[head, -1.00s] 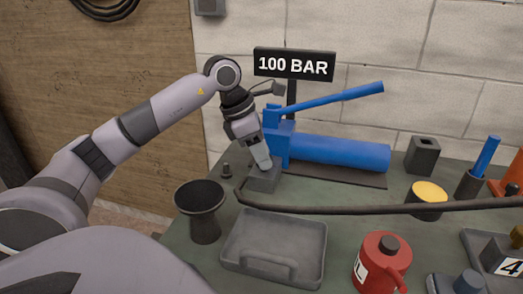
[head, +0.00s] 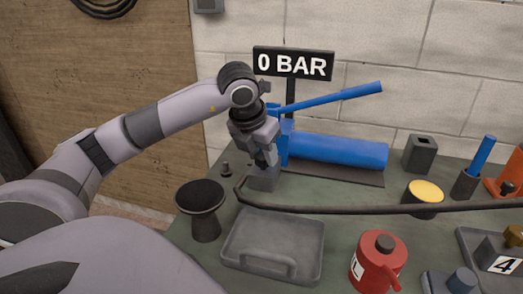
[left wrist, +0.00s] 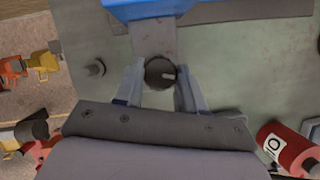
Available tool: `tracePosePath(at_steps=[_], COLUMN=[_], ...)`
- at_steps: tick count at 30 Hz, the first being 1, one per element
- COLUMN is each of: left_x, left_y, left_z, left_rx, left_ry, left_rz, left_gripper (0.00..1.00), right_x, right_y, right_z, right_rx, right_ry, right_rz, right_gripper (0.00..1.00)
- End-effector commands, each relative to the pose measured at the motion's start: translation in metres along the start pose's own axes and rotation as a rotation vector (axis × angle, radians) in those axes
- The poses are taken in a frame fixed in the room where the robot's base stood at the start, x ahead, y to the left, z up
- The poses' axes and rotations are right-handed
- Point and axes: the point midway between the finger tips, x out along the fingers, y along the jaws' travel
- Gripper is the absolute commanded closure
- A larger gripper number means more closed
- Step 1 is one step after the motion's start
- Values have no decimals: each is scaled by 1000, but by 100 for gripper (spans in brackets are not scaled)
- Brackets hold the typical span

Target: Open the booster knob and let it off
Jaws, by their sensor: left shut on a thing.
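The booster knob (left wrist: 160,73) is a dark round knob with a light mark, seen from above in the left wrist view. It sits on a grey block (head: 263,182) at the left end of the blue booster (head: 335,150). My left gripper (left wrist: 160,80) has a finger on each side of the knob and is shut on it. In the head view my left gripper (head: 264,163) points down and hides the knob. The sign (head: 293,64) above the booster reads 0 BAR. My right gripper is not in view.
A blue lever (head: 335,99) slants above the booster. A dark hose (head: 350,209) crosses in front. A grey tray (head: 272,246), a black round-topped stand (head: 202,205), a red can (head: 379,262) and a yellow-topped cylinder (head: 426,196) stand nearer.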

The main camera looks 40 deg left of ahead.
Motion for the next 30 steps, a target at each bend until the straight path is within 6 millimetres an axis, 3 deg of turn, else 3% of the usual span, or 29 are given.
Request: tracePosePath(at_steps=[10, 26, 27, 29, 30], left_x=[-1, -1, -1, -1, -1], left_y=[-1, -1, -1, -1, -1], left_z=[1, 1, 1, 1, 1], left_rx=[-131, -154, -154, -154, -154], left_ry=[-1, -2, -2, -2, -1], left_rz=[53, 62, 62, 62, 62], left_gripper=[91, 91, 57, 38, 35], right_x=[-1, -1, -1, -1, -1], right_y=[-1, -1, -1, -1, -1], right_z=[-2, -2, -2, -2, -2], right_rx=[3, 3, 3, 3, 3], right_ry=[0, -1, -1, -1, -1], right_rz=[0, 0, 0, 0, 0], right_gripper=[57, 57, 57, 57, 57])
